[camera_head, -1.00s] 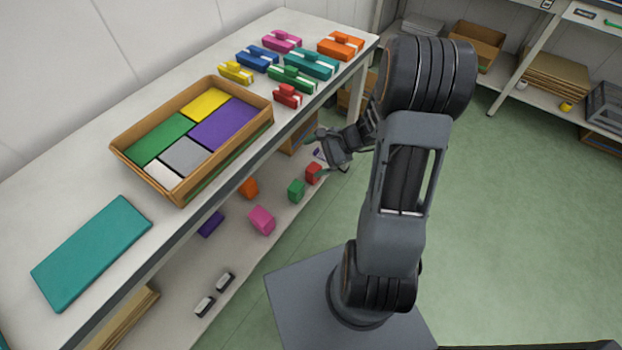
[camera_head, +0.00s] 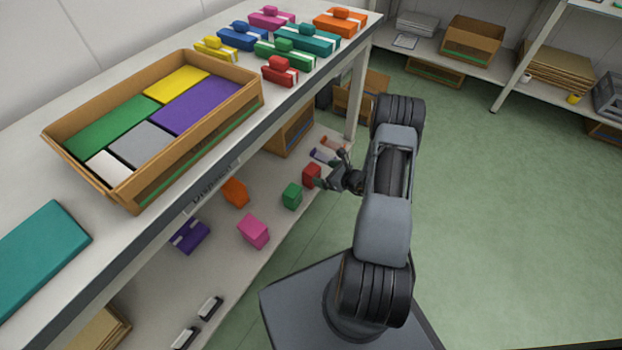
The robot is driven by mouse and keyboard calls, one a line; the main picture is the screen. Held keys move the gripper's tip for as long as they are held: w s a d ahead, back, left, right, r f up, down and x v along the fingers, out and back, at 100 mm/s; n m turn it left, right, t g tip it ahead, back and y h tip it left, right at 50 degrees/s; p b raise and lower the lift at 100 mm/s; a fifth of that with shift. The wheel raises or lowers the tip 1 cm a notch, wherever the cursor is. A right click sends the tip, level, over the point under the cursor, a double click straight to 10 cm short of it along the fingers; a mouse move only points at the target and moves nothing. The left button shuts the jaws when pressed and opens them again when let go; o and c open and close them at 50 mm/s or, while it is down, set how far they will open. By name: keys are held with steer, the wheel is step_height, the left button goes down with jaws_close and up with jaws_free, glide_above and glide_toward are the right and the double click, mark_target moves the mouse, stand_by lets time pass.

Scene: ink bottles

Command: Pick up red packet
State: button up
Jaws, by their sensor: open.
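A small red block-shaped packet (camera_head: 311,175) stands on the lower shelf, near its front edge, right of a green block. Another red packet (camera_head: 280,72) with a white band and raised top lies on the upper tabletop, at the front of the group of banded packets. My gripper (camera_head: 329,170) is low beside the lower shelf, just right of the red block there. It is open, its fingers pointing left towards the block. Whether a finger touches the block is too small to tell. My gripper is well below the tabletop packet.
On the lower shelf are green (camera_head: 292,196), pink (camera_head: 253,231), orange (camera_head: 235,192) and purple (camera_head: 189,236) packets. Above, the table's front edge (camera_head: 250,150) overhangs. A cardboard tray (camera_head: 195,146) of coloured packs stands on top. Green floor right of my arm is clear.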

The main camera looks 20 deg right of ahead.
mark_target(313, 169)
steer(key=shift+x, duration=0.95)
steer(key=b+x, duration=0.2)
steer(key=x, duration=0.2)
steer(key=shift+f+b, duration=0.2)
steer(key=shift+b, duration=0.1)
steer(key=shift+w+a+f, duration=0.1)
steer(key=shift+w+a, duration=0.15)
steer(key=shift+w, duration=0.25)
steer(key=c, duration=1)
